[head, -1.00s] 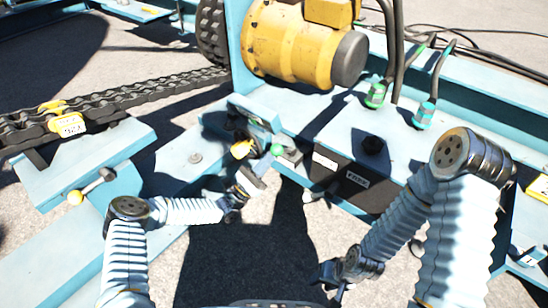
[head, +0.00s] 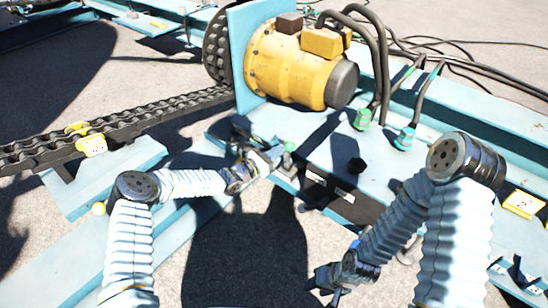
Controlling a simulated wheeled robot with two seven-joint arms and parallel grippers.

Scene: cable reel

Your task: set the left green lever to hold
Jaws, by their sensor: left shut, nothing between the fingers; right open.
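The left green lever shows as a small green knob (head: 289,146) on the blue frame below the yellow motor. My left gripper (head: 276,156) is shut and empty, with its tips right beside the knob. I cannot tell whether they touch it. The lever's shaft and any hold marking are hidden or too small to read. My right gripper (head: 328,284) is open and empty, low over the ground, well away from the lever.
The yellow motor (head: 290,70) stands behind the lever. Green cable plugs (head: 363,118) and thick black cables (head: 378,60) rise to its right. A dark labelled box (head: 340,196) is right of the lever. A heavy chain (head: 130,125) runs at left.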

